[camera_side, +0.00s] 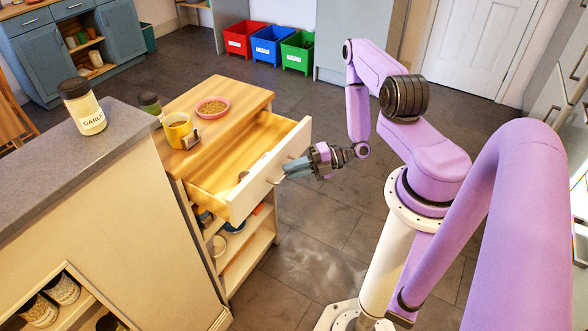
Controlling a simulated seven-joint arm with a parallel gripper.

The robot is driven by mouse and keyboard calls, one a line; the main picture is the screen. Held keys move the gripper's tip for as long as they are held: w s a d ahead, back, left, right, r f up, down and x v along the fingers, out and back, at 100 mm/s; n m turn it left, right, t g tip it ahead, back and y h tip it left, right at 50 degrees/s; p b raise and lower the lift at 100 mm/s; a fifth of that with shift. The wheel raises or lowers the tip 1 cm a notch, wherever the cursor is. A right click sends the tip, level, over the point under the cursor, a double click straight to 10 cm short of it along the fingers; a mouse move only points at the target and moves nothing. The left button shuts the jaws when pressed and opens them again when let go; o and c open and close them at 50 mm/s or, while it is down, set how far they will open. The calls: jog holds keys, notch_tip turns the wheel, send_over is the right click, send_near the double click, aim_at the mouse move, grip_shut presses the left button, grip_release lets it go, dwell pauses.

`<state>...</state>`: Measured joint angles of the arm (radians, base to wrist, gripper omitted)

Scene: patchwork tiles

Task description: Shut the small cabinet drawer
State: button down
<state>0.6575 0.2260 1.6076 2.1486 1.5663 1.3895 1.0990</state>
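The small cabinet (235,92) has a wooden top and pale open shelves below. Its drawer (262,181) is pulled well out toward the right, with a cream front panel and a light wooden inside. A small pale item (243,175) lies in the drawer near the front; I cannot tell what it is. A small handle (275,181) shows on the drawer front. My gripper (288,169) is right at the outer face of the drawer front, close to the handle. I cannot tell whether it touches. The gap between its fingers is too small to make out.
A yellow mug (178,131) and a pink bowl (212,107) stand on the cabinet top. A grey counter (40,150) with a garlic jar (82,106) is at left. Red, blue and green bins (272,46) stand at the back. The tiled floor (315,215) right of the drawer is clear.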

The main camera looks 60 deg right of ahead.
aim_at(303, 132)
jog(key=w, duration=1.7)
jog(key=shift+w+r, duration=0.1)
jog(key=c, duration=1.2)
grip_release()
jog(key=shift+w, duration=0.1)
jog(key=shift+c, duration=0.2)
jog(key=shift+o, duration=0.2)
jog(key=shift+s, duration=0.2)
jog(key=v, duration=1.7)
jog(key=shift+s+d, duration=0.1)
jog(key=shift+s, duration=0.05)
